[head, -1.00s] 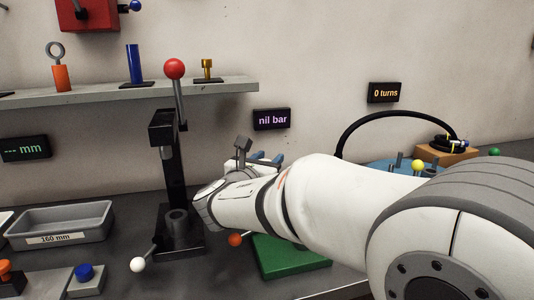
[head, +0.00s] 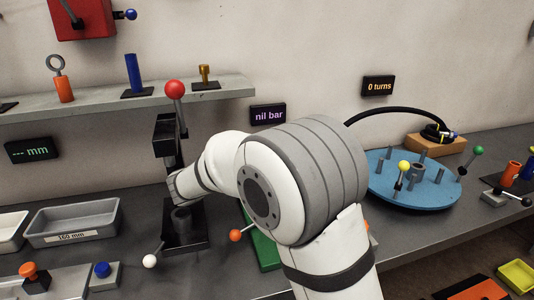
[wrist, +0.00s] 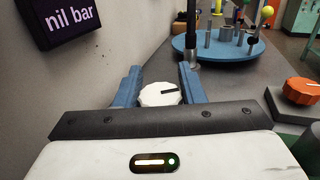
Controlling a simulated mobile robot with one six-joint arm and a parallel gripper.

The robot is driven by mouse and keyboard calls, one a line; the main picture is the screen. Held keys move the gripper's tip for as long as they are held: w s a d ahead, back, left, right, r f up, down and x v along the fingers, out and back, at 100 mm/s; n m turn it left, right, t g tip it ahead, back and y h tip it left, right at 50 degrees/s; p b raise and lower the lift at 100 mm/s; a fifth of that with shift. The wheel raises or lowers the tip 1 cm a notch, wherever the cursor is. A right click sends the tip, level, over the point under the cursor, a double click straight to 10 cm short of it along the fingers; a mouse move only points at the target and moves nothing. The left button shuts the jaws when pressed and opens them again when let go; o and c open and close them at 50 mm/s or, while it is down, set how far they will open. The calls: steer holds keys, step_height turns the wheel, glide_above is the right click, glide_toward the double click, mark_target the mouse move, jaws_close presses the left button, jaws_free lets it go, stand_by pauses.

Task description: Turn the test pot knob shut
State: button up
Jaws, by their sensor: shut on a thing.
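In the wrist view my gripper (wrist: 160,85) shows two blue fingers, one on each side of a white ribbed knob (wrist: 160,95) with a black pointer mark. The gripper is shut on this knob. The mark points roughly to the right in that view. The knob's underside and the test pot below it are hidden by my gripper body. In the head view my arm covers the gripper and the knob. A display reading "nil bar" (head: 268,114) hangs on the wall behind; it also shows in the wrist view (wrist: 70,20).
A black press with a red-ball lever (head: 174,90) stands left of my arm. A blue round table (head: 425,190) with pegs is at right. An orange knob (wrist: 302,91) sits right of my gripper. A green plate (head: 264,250) lies partly behind my arm.

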stand_by(0.3)
steer(key=o, duration=1)
steer(key=shift+f+b, duration=0.1)
steer(key=shift+b, duration=0.2)
